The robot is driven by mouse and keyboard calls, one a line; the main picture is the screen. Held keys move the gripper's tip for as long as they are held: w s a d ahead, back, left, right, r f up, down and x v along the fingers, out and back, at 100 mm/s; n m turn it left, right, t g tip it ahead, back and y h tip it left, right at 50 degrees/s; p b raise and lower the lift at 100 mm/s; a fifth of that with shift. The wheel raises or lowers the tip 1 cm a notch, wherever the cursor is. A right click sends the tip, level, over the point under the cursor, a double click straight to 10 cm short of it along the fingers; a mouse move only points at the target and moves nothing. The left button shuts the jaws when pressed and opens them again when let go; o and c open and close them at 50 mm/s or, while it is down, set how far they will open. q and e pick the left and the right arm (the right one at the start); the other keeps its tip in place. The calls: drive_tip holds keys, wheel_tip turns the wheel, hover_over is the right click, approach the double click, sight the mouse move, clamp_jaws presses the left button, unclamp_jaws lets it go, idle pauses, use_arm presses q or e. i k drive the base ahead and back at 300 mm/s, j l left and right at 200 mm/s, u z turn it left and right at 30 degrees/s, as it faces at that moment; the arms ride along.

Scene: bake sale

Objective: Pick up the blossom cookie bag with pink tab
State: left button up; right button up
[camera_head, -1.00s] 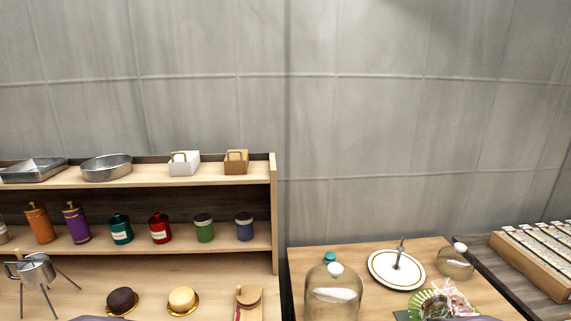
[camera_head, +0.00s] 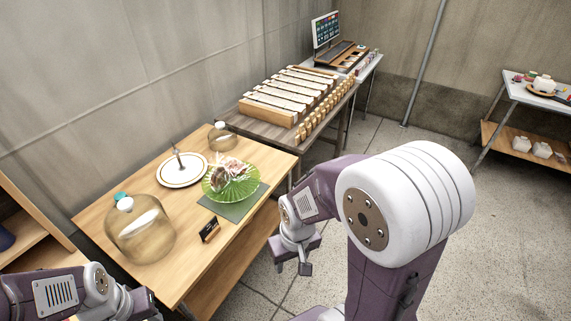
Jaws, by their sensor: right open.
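A green fluted bowl (camera_head: 243,187) on the wooden table holds pale and pinkish wrapped items (camera_head: 228,170). They are too small to tell whether a blossom cookie bag with a pink tab is among them. I cannot make out a pink tab anywhere else. My right gripper (camera_head: 303,268) hangs over the floor, just right of the table's front edge, open and empty. It is apart from the bowl. My left arm (camera_head: 75,290) shows at the bottom left; its gripper's fingers cannot be made out clearly.
The wooden table (camera_head: 95,212) also bears a glass dome (camera_head: 140,235), a white plate (camera_head: 170,178), a small glass jar (camera_head: 222,138) and a small dark sign (camera_head: 209,230). A darker table behind carries long boxes (camera_head: 268,112).

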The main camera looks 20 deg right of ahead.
sight(234, 167)
drive_tip(key=z, duration=0.35)
drive_tip(key=i+l+u, duration=0.45)
drive_tip(key=u, duration=0.15)
drive_tip(key=i+l+u, duration=0.4)
drive_tip(key=l+u, duration=0.15)
drive_tip(key=l, duration=0.15)
drive_tip(key=i+l+u, duration=0.15)
drive_tip(key=l+u, duration=0.15)
drive_tip(key=i+l+u, duration=0.1)
drive_tip(key=l+u, duration=0.2)
drive_tip(key=l, duration=0.2)
drive_tip(key=l+u, duration=0.3)
drive_tip(key=i+l, duration=0.05)
drive_tip(key=l, duration=0.05)
